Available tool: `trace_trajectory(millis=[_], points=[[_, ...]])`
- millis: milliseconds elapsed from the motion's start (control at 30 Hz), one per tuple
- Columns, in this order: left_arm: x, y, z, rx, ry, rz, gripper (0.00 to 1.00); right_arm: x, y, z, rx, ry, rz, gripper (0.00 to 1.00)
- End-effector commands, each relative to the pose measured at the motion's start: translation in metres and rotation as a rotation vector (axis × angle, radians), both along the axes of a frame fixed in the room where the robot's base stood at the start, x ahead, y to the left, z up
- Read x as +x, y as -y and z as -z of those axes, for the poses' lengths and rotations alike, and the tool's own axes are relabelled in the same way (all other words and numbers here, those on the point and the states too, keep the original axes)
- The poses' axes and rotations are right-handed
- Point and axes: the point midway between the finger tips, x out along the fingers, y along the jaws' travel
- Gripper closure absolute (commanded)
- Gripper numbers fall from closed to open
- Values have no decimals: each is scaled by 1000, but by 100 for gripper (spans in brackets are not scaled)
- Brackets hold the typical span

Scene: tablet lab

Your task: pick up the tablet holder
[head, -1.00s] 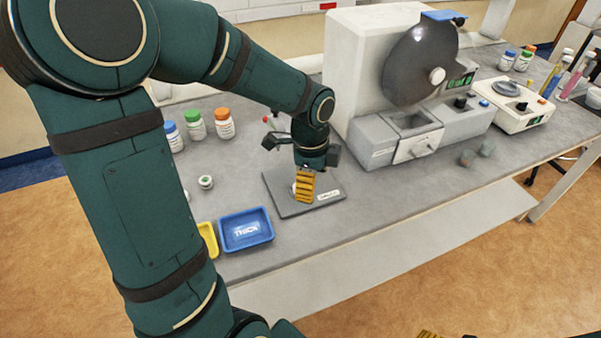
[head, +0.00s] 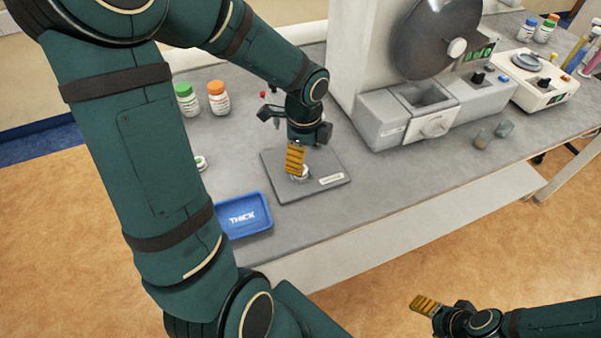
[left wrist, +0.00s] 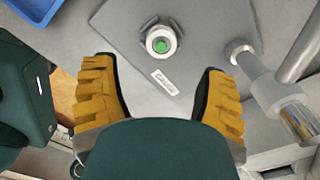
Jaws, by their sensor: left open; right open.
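A small white round piece with a green centre (left wrist: 161,40) sits on the grey plate (left wrist: 205,20); I take it as the tablet holder. In the head view the white piece (head: 303,176) shows partly behind the yellow finger. My left gripper (head: 296,161) is above the plate, open and empty. In the left wrist view its two yellow fingers (left wrist: 157,68) stand wide apart, with the white piece beyond the gap between them. My right gripper (head: 428,306) is open at the bottom right, over the floor and away from the bench.
A blue tray marked THICK (head: 244,215) lies left of the plate. Bottles (head: 218,98) stand behind it. The large machine with a drawer (head: 435,125) stands right of the plate. The bench's front edge is close to the plate.

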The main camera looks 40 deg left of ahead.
Motion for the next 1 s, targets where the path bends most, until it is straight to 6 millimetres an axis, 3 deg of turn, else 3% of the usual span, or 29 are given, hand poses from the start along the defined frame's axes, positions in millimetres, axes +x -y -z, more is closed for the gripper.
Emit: trace_trajectory(millis=[267, 567, 833, 1000], points=[[-1, -3, 16, 0, -1, -2, 27, -2, 0, 5, 1, -4, -4, 34], [-3, -9, 57, -2, -2, -1, 27, -4, -1, 19, 2, -9, -8, 34], [-2, -9, 58, 0, 0, -1, 26, -3, -1, 19, 2, -8, -7, 34], [-2, -9, 58, 0, 0, -1, 86, -3, -1, 19, 2, -8, -7, 34]])
